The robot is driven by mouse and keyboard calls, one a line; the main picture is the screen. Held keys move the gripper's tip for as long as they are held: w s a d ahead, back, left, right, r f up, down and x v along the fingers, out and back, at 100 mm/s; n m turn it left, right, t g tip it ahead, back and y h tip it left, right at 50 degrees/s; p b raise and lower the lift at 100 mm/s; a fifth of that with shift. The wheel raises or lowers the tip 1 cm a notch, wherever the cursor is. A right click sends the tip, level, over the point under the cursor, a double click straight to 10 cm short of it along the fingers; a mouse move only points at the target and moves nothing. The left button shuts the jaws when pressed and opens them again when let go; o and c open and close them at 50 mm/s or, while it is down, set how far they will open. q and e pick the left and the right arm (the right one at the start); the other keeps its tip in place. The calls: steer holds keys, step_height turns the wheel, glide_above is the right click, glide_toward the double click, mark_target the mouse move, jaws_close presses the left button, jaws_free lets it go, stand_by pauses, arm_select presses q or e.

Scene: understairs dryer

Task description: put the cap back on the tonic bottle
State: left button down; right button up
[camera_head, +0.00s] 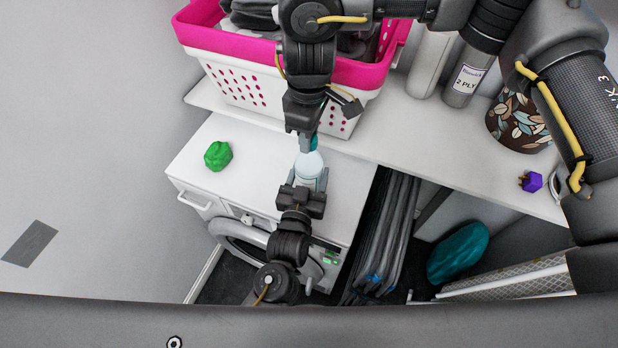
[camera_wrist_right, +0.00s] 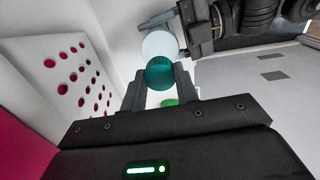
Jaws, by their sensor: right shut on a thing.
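The teal cap (camera_wrist_right: 160,72) is between the fingers of my right gripper (camera_wrist_right: 160,85) in the right wrist view. In the head view, my right gripper (camera_head: 307,138) reaches down from the top, and a bit of teal shows at its fingers. The pale tonic bottle (camera_head: 308,168) is just below it, over the white dryer top. My left gripper (camera_head: 306,183) comes up from below with a finger on each side of the bottle. The bottle (camera_wrist_right: 160,44) shows behind the cap in the right wrist view. I cannot tell whether cap and bottle touch.
A pink and white basket (camera_head: 240,82) stands behind on the shelf (camera_head: 395,122). A green lumpy object (camera_head: 218,156) lies on the dryer top (camera_head: 245,180). Grey canisters, a patterned pot (camera_head: 517,122) and a purple object (camera_head: 530,181) are on the right. Dark folded panels (camera_head: 385,235) stand beside the dryer.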

steer(key=o, duration=1.1)
steer(key=shift+r, duration=2.3)
steer(key=shift+c, duration=0.3)
